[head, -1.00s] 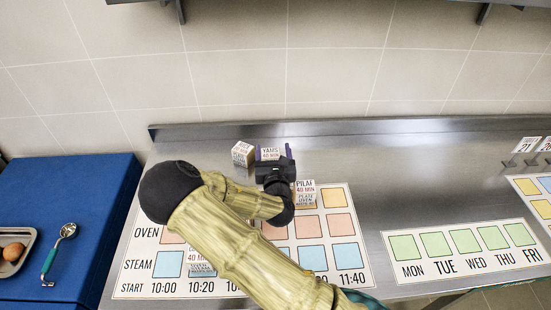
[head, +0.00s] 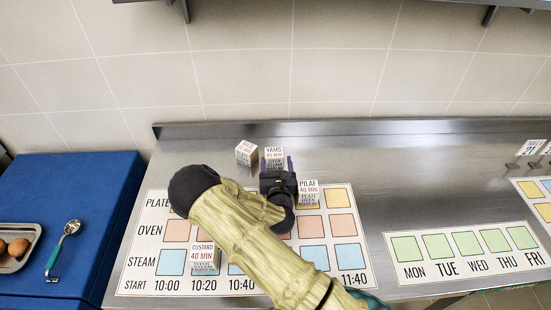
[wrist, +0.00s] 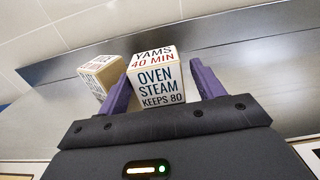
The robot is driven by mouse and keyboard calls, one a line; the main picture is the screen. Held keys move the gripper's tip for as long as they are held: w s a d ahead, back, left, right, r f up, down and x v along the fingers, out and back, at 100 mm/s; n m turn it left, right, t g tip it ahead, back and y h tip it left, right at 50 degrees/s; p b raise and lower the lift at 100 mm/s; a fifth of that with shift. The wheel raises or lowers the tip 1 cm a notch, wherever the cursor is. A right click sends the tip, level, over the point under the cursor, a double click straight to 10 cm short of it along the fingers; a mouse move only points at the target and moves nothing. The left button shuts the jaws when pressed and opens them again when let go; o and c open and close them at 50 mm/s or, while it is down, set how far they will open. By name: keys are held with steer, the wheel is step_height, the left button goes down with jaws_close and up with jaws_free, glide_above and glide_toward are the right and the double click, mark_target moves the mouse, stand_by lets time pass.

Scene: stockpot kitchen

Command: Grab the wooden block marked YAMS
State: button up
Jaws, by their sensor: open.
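The wooden block marked YAMS (head: 274,154) stands on the steel counter near its back edge. In the wrist view the YAMS block (wrist: 156,80) shows "YAMS 40 MIN" on top and "OVEN STEAM KEEPS 80" on its front face. My gripper (head: 275,166) is open at the block. In the wrist view its purple fingers (wrist: 163,82) stand on either side of the block, with a gap clearest on the right. I cannot tell whether the left finger touches it.
Another block (head: 246,153) stands close to the left of the YAMS block. A PILAF block (head: 308,192) stands right of my gripper and a CUSTARD block (head: 203,257) stands on the schedule board (head: 135,268). A blue surface (head: 105,185) with a ladle (head: 62,245) is at left.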

mark_target(274, 152)
steer(key=shift+w+r, duration=0.1)
steer(key=shift+w, duration=0.15)
steer(key=w, duration=0.2)
steer(key=w+a+p, duration=0.1)
steer(key=w, duration=0.1)
steer(key=shift+w+d, duration=0.1)
steer(key=shift+w, duration=0.3)
steer(key=shift+w+d, duration=0.1)
steer(key=c, duration=0.8)
